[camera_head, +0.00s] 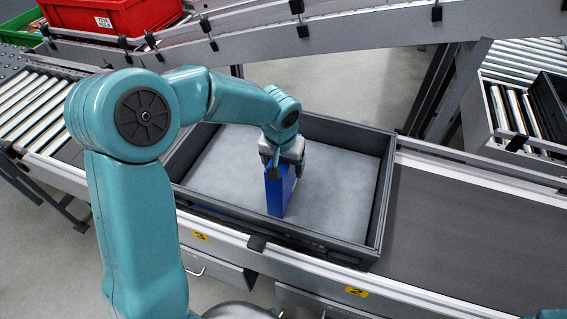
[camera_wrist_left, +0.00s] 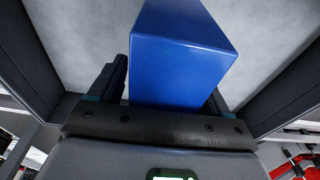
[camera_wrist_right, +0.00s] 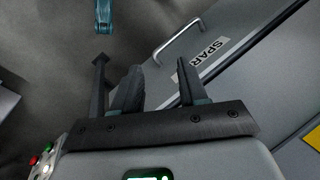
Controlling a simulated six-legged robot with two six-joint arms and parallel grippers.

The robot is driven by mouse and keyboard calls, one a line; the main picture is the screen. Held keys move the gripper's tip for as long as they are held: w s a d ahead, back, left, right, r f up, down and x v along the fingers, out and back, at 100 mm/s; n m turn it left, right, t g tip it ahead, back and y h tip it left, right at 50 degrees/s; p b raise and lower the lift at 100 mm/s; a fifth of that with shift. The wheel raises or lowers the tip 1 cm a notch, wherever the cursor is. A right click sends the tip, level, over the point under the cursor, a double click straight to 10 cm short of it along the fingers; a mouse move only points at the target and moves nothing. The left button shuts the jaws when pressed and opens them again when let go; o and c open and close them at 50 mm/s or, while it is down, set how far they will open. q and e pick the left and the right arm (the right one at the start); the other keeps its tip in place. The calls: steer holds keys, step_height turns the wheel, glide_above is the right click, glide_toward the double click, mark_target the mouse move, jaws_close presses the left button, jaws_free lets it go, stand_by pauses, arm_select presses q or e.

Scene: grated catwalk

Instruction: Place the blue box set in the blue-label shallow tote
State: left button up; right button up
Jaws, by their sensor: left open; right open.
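The blue box set (camera_head: 281,190) stands upright inside a shallow dark grey tote (camera_head: 374,225) on the conveyor, near the middle of its pale floor. My left gripper (camera_head: 283,158) is over the box's top end, pointing down. In the left wrist view the box (camera_wrist_left: 183,55) sits between the open fingers, and the tote floor shows beyond it. I cannot tell whether either finger touches the box. No blue label is visible on the tote from here. My right gripper (camera_wrist_right: 160,85) is open and empty, beside a grey cabinet front.
A grey conveyor belt (camera_head: 460,235) runs free to the right of the tote. A red bin (camera_head: 115,15) stands at the back left on an upper line. A metal rail crosses behind the tote. The grey cabinet (camera_wrist_right: 235,50) has a bar handle and lettering.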

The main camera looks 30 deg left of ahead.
arm_select(q)
steer(key=r, duration=0.4)
steer(key=s+r, duration=0.1)
steer(key=r, duration=0.3)
steer(key=s+r, duration=0.1)
steer(key=r, duration=0.3)
steer(key=shift+d, duration=0.2)
steer(key=shift+w, duration=0.1)
